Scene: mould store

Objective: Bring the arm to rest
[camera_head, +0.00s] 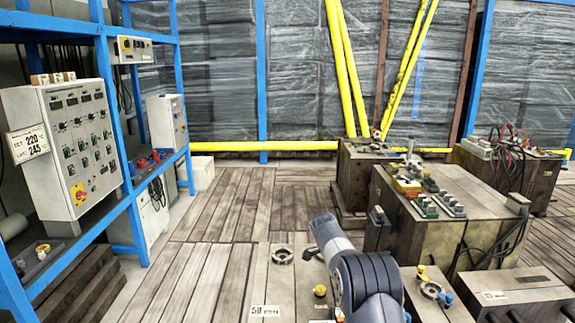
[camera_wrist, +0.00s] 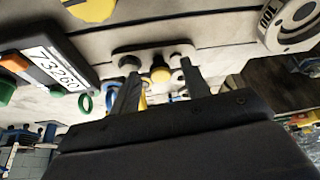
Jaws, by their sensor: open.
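My arm (camera_head: 352,265) rises at the bottom middle of the head view, its grey and dark links bent over the wooden surface. My gripper (camera_wrist: 157,78) shows only in the wrist view; in the head view I cannot make it out. Its two dark fingers stand apart, with nothing held.
The wrist view shows a label plate reading 73260 (camera_wrist: 48,68), a green ring (camera_wrist: 85,104) and a metal ring (camera_wrist: 291,22). In the head view, blue shelving (camera_head: 105,100) stands left and a mould block (camera_head: 455,210) right. The plank floor (camera_head: 230,215) between is largely clear.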

